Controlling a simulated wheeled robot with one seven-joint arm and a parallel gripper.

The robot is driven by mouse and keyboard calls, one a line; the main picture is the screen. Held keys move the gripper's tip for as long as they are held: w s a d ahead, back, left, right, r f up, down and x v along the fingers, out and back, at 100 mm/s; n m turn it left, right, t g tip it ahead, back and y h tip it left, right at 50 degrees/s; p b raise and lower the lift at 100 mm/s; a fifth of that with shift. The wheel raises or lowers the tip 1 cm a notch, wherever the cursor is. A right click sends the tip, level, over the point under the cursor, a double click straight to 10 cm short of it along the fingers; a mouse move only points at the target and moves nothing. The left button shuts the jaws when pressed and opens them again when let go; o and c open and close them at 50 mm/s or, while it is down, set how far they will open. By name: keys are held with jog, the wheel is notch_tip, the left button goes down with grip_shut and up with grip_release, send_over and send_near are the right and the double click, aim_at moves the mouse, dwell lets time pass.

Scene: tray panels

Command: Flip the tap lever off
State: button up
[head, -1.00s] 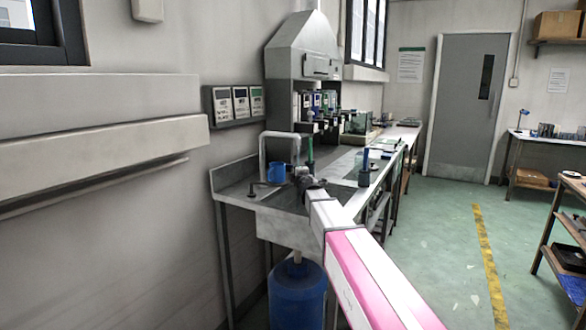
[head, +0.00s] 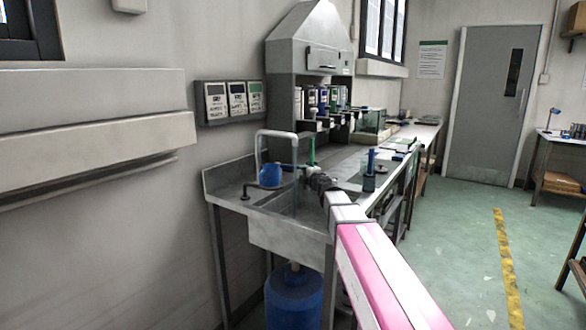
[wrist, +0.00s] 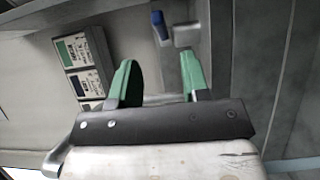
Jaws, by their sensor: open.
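The tap (head: 262,140), a grey pipe bent over the sink (head: 275,235), stands at the sink's back in the head view. A blue block (wrist: 159,27) beside a grey cylinder (wrist: 187,34) shows at the top of the wrist view; it looks like the tap lever, and its setting is unclear. In the head view I cannot pick out the lever. My gripper (wrist: 158,62) has two green fingers, parted and empty, with the blue block beyond them and apart. In the head view my gripper (head: 312,152) is over the sink, right of the tap.
A blue mug-like vessel (head: 270,175) sits beside the tap. Three display panels (head: 232,99) hang on the wall. A bench with a grey hood (head: 310,50) continues behind the sink. A blue barrel (head: 294,298) stands below. Floor at the right is clear.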

aim_at(294, 167)
jog(key=x, duration=1)
jog(key=shift+a, duration=0.1)
grip_shut()
